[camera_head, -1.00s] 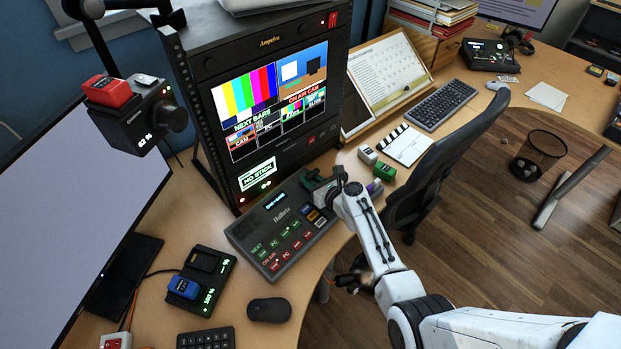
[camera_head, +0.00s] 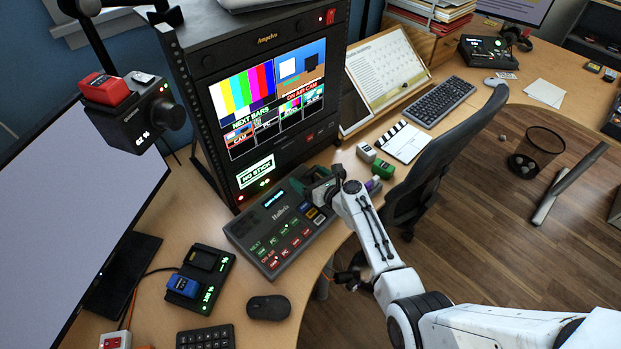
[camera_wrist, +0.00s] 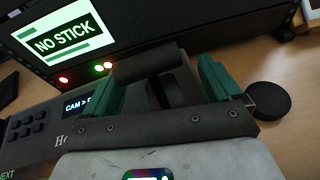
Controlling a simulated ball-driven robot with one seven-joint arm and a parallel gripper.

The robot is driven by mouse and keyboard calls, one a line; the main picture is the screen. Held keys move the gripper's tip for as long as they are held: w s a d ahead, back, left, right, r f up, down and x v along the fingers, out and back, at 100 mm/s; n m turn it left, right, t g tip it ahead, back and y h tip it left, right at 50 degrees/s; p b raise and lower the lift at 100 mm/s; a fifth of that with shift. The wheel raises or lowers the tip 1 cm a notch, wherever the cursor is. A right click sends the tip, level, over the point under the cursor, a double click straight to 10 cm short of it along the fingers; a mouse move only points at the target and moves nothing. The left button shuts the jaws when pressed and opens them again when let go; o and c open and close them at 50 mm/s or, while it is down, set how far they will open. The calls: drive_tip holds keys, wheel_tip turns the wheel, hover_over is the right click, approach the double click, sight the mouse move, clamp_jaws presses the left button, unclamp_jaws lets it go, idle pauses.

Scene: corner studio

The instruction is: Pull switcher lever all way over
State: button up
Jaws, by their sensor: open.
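The switcher (camera_head: 270,236) is a grey panel with lit buttons and a small blue display, on the desk below the rack monitor. Its lever (camera_wrist: 150,62) shows in the wrist view as a dark bar-shaped handle on a dark stem. My gripper (camera_head: 318,186) is over the panel's far right end. In the wrist view my gripper (camera_wrist: 160,82) is open, with one green-padded finger left of the lever and one right of it. A gap shows on the right side; contact on the left cannot be told. My gripper hides most of the lever in the head view.
The rack with its colour-bar screen (camera_head: 240,98) stands close behind the switcher. A white box (camera_head: 366,152), a green box (camera_head: 383,169) and a clapperboard (camera_head: 407,142) lie to the right. A mouse (camera_head: 269,309) and battery charger (camera_head: 201,280) are nearer. A chair (camera_head: 447,150) stands right.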

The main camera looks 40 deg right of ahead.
drive_tip(key=p+v, duration=0.2)
drive_tip(key=v, duration=0.8)
drive_tip(key=shift+s+r, duration=0.1)
drive_tip(key=shift+s, duration=0.3)
drive_tip(key=shift+c, duration=0.2)
